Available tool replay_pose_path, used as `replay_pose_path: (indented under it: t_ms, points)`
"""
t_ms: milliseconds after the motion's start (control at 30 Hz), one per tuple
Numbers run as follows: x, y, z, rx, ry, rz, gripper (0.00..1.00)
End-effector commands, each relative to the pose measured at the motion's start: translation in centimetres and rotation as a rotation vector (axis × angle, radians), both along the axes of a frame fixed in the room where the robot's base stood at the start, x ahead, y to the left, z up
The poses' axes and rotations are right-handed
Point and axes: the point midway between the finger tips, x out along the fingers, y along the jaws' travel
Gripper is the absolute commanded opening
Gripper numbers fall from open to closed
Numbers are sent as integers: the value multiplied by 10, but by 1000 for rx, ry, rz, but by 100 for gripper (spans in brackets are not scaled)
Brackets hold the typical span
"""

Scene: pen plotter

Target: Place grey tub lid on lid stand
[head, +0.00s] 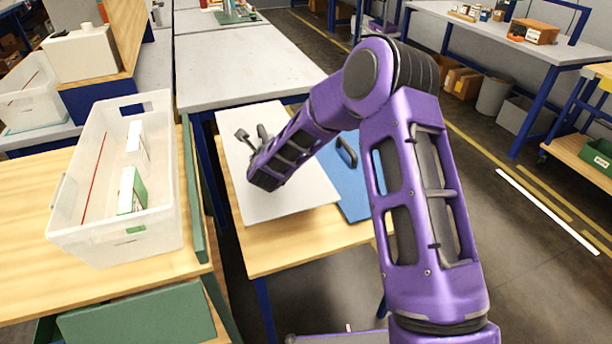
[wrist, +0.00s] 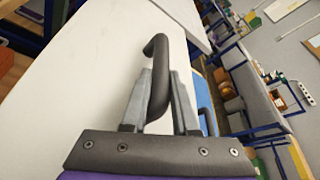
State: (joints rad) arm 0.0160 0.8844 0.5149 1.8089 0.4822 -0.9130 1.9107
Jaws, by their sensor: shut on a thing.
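The light grey tub lid (head: 285,193) is a flat panel in the middle of the head view, over a wooden table and partly in front of a blue panel. It fills much of the wrist view (wrist: 85,85). Its dark bent handle (wrist: 158,75) stands between the two grey fingers of my gripper (wrist: 160,95), which is shut on it. In the head view my own wrist hides most of the grip. I cannot tell whether the lid touches the table. I cannot make out a lid stand for certain.
A clear tub (head: 75,215) with white and green boxes stands on the left bench. The blue panel (head: 352,195) with a dark handle (head: 346,152) lies right of the lid. A grey table (head: 240,65) is behind. Open floor (head: 540,240) is at the right.

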Motion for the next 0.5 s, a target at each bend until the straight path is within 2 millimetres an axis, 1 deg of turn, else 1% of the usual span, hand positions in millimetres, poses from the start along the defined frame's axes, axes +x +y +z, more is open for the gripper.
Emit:
replay_pose_path:
  t_ms: [33, 100, 300, 400, 500]
  points:
    - [2, 5, -7, 1, 2, -1, 0]
    - [2, 9, -19, 0, 6, -2, 0]
    - [2, 9, -55, 0, 5, -2, 0]
    - [2, 8, -65, 1, 5, -3, 0]
    - [2, 8, -71, 1, 3, -3, 0]
